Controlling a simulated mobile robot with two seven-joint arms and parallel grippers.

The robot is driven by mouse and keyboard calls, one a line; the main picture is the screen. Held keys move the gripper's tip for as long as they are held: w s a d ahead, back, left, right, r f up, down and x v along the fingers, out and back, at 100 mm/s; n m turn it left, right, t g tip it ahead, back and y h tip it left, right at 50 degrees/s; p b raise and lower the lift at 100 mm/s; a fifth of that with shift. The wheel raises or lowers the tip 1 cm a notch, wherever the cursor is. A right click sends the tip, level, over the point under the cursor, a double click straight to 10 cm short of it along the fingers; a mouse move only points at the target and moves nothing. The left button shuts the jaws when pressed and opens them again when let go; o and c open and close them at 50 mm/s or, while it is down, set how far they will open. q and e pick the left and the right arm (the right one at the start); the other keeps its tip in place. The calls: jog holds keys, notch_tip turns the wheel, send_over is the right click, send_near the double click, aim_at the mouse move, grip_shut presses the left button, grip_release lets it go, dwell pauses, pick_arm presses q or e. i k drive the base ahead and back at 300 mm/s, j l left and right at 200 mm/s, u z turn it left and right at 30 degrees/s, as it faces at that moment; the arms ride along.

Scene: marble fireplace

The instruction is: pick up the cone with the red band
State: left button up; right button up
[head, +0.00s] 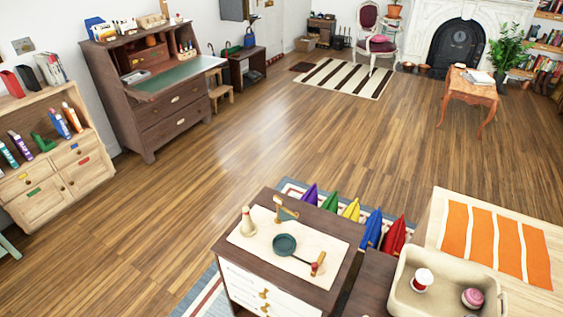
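A small cream cone-shaped item (247,224) stands upright on a white cloth on the dark-topped cabinet at the lower middle. Neither of my grippers shows in the head view.
The dark-topped cabinet (340,254) also holds a dark green pan (284,245) and a wooden-based stand (284,208). The beige bin (398,296) also holds a pink ball (472,297). Several coloured pointed items stand behind, including a red one (394,236). Open wooden floor lies beyond.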

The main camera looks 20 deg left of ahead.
aim_at(248, 228)
jog(key=j+z, duration=0.2)
jog(key=z, duration=0.15)
jog(key=i+j+z, duration=0.1)
jog(key=j+z, duration=0.4)
jog(key=z, duration=0.15)
jog(key=j+z, duration=0.2)
jog(key=j, duration=0.35)
jog(key=k+j+z, duration=0.2)
jog(key=j, duration=0.3)
jog(key=k+j, duration=0.1)
jog(key=j, duration=0.25)
jog(key=j+z, duration=0.1)
jog(key=j, duration=0.3)
jog(key=k+j, duration=0.15)
jog(key=j, duration=0.2)
jog(key=z, duration=0.05)
